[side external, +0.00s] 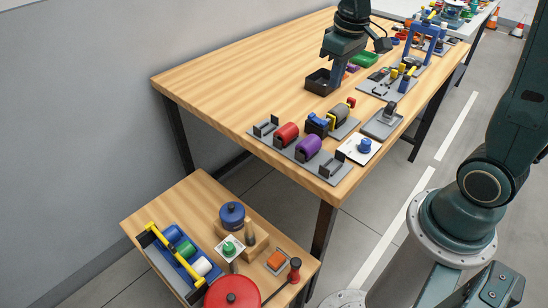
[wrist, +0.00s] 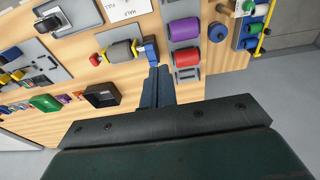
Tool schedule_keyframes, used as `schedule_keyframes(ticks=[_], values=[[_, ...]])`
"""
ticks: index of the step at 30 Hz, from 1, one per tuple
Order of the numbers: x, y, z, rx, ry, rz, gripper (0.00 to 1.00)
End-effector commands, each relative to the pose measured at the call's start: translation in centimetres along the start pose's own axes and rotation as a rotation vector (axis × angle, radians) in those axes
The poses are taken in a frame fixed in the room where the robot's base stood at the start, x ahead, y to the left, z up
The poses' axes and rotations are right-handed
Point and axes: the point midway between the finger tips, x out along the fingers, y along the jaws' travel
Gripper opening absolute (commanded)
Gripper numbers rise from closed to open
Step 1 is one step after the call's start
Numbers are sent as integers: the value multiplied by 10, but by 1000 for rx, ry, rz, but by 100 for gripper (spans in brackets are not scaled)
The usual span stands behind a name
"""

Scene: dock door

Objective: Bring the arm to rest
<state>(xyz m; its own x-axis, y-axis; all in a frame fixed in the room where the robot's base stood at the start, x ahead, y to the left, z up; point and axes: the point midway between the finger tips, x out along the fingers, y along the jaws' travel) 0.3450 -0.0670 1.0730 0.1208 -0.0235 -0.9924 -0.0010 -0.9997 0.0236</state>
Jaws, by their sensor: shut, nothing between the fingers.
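My gripper (side external: 337,84) points down over the middle of the large wooden table (side external: 215,78), beside a black open bin (side external: 318,82). Its dark fingers are together, with nothing between them. In the wrist view the shut fingers (wrist: 157,72) reach up from the dark gripper body, near a small blue and grey device. The fingertips appear above the tabletop, and I cannot tell the exact gap. My arm comes down from the top of the side view.
Red (side external: 286,133) and purple (side external: 307,147) cylinders lie in a grey rack. A grey and yellow motor-like piece (side external: 340,115) is close by. A green bin (side external: 367,59) and a blue frame (side external: 427,40) stand farther back. A lower table holds a red lid (side external: 232,292). The large table's left side is clear.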

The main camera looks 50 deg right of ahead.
Motion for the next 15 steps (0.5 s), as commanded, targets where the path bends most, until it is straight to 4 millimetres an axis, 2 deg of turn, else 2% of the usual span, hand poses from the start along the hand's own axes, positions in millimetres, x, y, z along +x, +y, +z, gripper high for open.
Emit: schedule_keyframes(ticks=[1, 6, 15], values=[[-10, -5, 6, -1, 22, 3, 0], [-36, -19, 28, -1, 79, 7, 0], [-69, -40, 71, 0, 182, 7, 0]])
